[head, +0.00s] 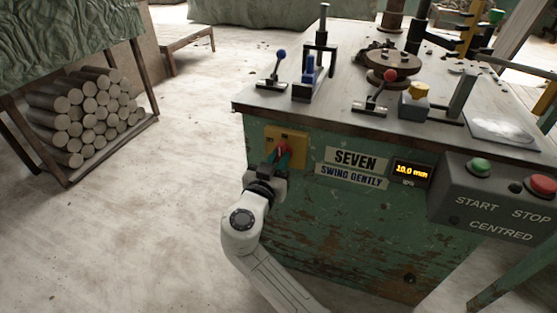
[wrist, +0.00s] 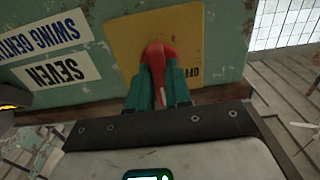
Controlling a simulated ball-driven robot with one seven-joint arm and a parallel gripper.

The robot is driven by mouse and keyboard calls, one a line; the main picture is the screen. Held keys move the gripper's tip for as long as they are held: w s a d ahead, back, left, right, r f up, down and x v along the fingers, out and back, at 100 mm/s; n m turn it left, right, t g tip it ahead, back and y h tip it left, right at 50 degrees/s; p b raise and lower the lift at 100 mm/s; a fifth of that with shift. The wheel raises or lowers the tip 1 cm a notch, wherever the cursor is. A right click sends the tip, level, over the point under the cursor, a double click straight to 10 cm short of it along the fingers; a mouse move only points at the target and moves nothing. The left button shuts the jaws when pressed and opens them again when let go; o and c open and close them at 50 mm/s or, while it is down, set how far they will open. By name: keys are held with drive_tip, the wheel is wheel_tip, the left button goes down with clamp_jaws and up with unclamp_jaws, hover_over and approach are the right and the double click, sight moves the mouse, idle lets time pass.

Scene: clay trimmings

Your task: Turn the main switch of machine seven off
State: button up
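The main switch is a red handle (head: 283,149) on a yellow plate (head: 299,135), set in the upper left of the green front of the machine marked SEVEN. In the wrist view the red handle (wrist: 158,58) stands out from the yellow plate (wrist: 125,33), with part of an "OFF" marking beside it. My gripper (wrist: 159,90) has its two green fingers on either side of the handle, seemingly pressed against it. The handle's base and part of the plate's lettering are hidden by the fingers. In the head view my gripper (head: 279,161) reaches the switch from the front.
The SEVEN and SWING GENTLY labels (head: 354,168) and a lit display (head: 411,171) are right of the switch. A grey box (head: 485,198) carries a green START and a red STOP button. Levers stand on the bench top. The floor at left is clear up to stacked logs (head: 88,112).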

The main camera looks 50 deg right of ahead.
clamp_jaws()
drive_tip(key=shift+n, duration=0.3)
drive_tip(key=n, duration=0.3)
drive_tip(key=shift+n+p, duration=0.3)
drive_tip(key=shift+n, duration=0.1)
drive_tip(key=n+p, duration=0.1)
drive_tip(key=n, duration=0.3)
drive_tip(key=shift+w+r+n+p, duration=0.1)
drive_tip(key=shift+n+p, duration=0.2)
drive_tip(key=n+p, duration=0.3)
drive_tip(key=n, duration=0.2)
drive_tip(key=shift+a+f+n+p, duration=0.15)
drive_tip(key=shift+n+p, duration=0.85)
drive_tip(key=shift+n, duration=1)
drive_tip(key=shift+f, duration=0.1)
